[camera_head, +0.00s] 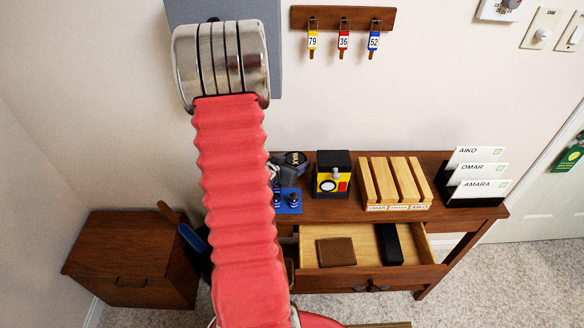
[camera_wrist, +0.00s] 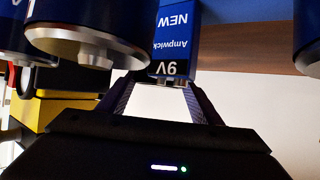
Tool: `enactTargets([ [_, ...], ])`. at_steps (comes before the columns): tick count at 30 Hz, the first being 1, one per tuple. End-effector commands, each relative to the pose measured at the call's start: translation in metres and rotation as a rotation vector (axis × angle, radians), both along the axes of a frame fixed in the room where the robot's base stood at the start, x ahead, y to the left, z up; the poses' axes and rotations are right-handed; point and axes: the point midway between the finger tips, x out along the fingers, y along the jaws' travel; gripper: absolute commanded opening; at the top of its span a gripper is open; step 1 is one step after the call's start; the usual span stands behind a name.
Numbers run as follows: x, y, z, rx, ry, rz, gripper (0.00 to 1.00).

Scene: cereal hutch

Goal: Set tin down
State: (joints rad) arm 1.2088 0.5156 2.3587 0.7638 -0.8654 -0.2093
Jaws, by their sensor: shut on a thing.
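A round dark tin lettered in yellow (camera_head: 297,158) is at the left of the desk top, just right of my red arm in the head view; the grey and dark parts beside it are hard to separate. My gripper (camera_wrist: 168,86) shows in the wrist view. Its two fingers close on the terminal end of a blue 9V battery (camera_wrist: 176,35), whose print appears upside down. The battery's far end is out of frame. I see no tin between the fingers. In the head view my arm hides much of the gripper area.
Blue cylindrical batteries (camera_wrist: 85,30) crowd close beside the fingers; small ones stand on a blue mat (camera_head: 290,209). A yellow-black box (camera_head: 332,175), wooden slotted rack (camera_head: 395,182) and card holder (camera_head: 472,185) stand to the right. The drawer (camera_head: 365,275) below is open.

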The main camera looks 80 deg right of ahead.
Motion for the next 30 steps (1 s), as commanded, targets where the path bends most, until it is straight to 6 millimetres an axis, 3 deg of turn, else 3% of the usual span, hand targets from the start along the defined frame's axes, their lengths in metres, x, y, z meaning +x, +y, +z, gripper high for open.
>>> enactTargets([
  [5, 0.000, 0.000, -0.013, -0.001, 0.000, 0.000, 0.35],
  [17, 0.000, 0.000, -0.017, 0.000, 0.000, 0.000, 0.35],
  [18, 0.000, 0.000, -0.017, 0.000, 0.000, 0.000, 0.61],
  [25, -0.001, 0.000, -0.016, 0.000, 0.000, 0.000, 0.77],
  [30, -0.001, 0.000, -0.016, -0.001, 0.000, 0.000, 0.77],
])
